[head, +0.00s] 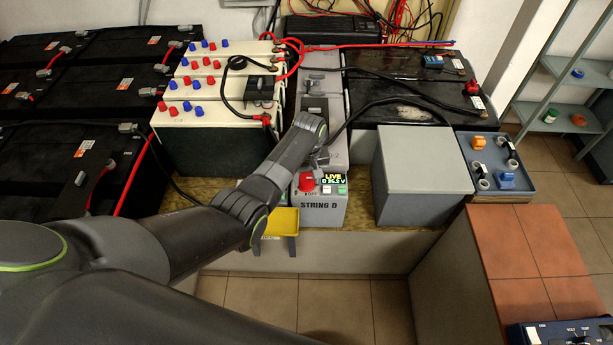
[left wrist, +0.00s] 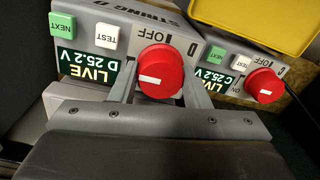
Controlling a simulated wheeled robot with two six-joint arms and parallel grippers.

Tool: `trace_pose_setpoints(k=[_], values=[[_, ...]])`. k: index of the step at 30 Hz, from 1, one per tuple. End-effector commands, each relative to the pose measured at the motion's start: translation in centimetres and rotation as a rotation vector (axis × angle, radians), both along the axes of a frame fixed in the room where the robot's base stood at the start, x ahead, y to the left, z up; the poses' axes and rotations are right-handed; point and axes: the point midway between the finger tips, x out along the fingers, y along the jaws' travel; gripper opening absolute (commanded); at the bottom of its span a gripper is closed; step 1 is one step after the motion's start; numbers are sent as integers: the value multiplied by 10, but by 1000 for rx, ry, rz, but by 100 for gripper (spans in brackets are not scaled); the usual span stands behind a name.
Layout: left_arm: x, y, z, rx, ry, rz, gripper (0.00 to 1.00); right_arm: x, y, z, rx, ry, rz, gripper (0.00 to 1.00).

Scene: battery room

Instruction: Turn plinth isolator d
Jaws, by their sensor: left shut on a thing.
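Plinth isolator d is a red round knob (head: 306,182) on a grey box marked STRING D (head: 318,206). Its display reads LIVE, D 25.2 V. In the left wrist view the red knob (left wrist: 160,72) sits between the fingers of my left gripper (left wrist: 157,84), which is shut on it. A short white mark shows on the knob's face, and an OFF label is beside it. My right gripper is not in view.
A second box with a red knob marked C (left wrist: 264,86) stands close beside, reading LIVE, C 25.2 V. A grey box (head: 423,162) stands to the right. Batteries and loose cables lie behind.

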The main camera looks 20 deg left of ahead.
Motion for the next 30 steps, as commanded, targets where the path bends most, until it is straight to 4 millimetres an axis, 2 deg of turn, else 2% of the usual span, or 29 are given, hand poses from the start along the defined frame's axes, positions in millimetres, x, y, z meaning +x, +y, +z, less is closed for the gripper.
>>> trace_pose_setpoints(k=[8, 14, 30], values=[[0, 0, 1, 0, 1, -24, 20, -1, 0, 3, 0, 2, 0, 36], [0, 0, 3, 0, 2, -113, 20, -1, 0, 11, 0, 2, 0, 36], [-1, -1, 2, 0, 2, -594, 20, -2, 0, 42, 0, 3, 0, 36]])
